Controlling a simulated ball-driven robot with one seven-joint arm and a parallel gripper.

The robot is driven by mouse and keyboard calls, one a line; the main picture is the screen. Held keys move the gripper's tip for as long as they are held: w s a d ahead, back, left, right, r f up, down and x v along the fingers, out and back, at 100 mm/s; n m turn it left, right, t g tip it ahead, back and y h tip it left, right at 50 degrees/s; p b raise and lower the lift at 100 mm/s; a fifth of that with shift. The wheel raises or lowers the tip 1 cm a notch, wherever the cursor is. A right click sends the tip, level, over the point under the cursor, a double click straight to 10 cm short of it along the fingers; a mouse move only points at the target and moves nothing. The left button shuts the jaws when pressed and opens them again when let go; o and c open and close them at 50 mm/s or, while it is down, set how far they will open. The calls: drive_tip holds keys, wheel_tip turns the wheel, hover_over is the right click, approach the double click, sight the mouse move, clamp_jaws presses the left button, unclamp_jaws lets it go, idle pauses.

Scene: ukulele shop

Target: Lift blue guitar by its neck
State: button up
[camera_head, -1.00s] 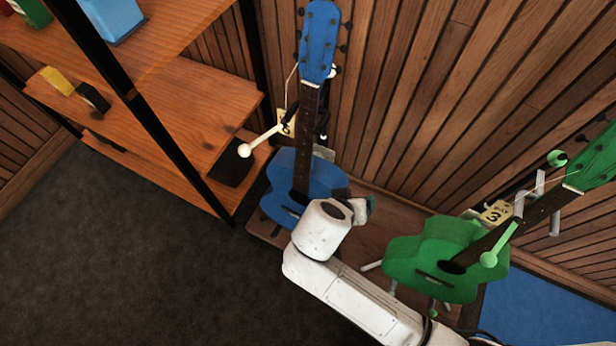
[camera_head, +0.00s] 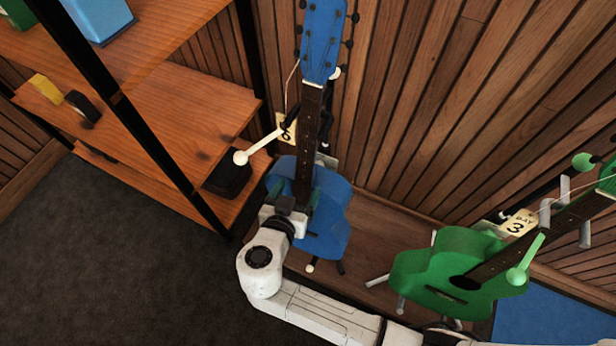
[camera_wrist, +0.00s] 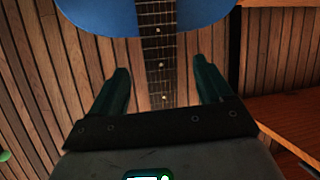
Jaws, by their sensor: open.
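The blue guitar (camera_head: 330,215) stands upright on a stand against the wood-panelled wall in the head view. Its dark neck (camera_head: 311,125) rises to a blue headstock (camera_head: 322,42) at the top edge. My gripper (camera_head: 296,196) is in front of the guitar's body, near the lower end of the neck, and hides part of the body. In the wrist view, the dark green fingers of my gripper (camera_wrist: 164,88) are spread apart, with the fretted neck (camera_wrist: 159,65) showing between them. The blue body (camera_wrist: 205,14) fills the top of that view. Contact with the neck cannot be told.
A green guitar (camera_head: 450,268) leans on its stand at the right, beside a "3" tag (camera_head: 520,223). A wooden shelf unit (camera_head: 175,125) with a dark post stands at the left. A white-tipped stand arm (camera_head: 258,148) juts out beside the neck. Dark floor is free at lower left.

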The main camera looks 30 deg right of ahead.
sight(303, 178)
drive_tip(key=shift+x, duration=2.7)
drive_tip(key=shift+r, duration=0.1)
drive_tip(key=shift+c, duration=0.3)
clamp_jaws()
drive_tip(key=shift+w+r, duration=0.1)
drive_tip(key=shift+r, duration=0.1)
